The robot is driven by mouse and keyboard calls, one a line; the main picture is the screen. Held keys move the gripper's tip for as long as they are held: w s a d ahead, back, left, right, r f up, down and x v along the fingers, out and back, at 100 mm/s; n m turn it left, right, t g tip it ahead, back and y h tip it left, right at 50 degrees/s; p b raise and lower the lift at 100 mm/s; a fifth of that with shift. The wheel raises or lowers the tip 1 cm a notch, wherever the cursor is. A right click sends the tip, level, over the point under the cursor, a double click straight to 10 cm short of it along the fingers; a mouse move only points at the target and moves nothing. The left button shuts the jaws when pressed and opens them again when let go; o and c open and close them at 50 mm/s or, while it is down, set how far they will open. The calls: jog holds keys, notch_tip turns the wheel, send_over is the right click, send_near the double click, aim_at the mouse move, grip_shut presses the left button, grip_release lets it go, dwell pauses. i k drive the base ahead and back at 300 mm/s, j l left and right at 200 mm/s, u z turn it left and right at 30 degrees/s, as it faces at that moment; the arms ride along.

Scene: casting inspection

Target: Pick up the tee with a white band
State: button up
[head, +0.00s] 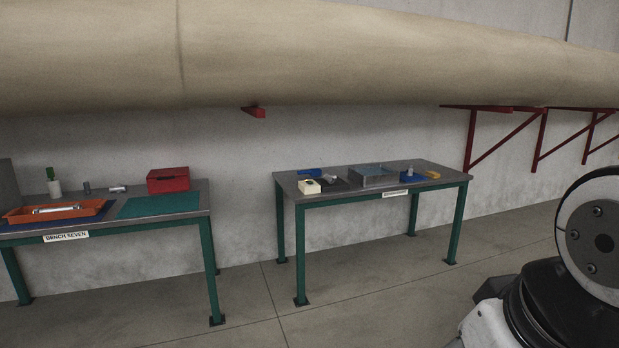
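I cannot clearly pick out a tee with a white band at this distance. On the left bench (160,207), a small grey metal fitting (87,187) stands upright. Beside it lies a short silvery fitting (117,188) with a pale part; its shape is too small to tell. A longer silvery piece (57,208) with light ends lies in an orange tray (14,217). My gripper is not in view; only part of my arm shows at the lower right.
The right bench (440,179) bears a grey metal box (373,178) and a cream block (309,187). Floor (258,290) between the benches is clear.

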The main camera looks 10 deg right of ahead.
aim_at(331, 179)
jog(key=z, duration=0.4)
jog(key=i, duration=3.75)
jog(key=i+u, duration=0.15)
jog(key=i, duration=0.25)
jog(key=i+l+u, duration=0.15)
jog(key=i, duration=0.75)
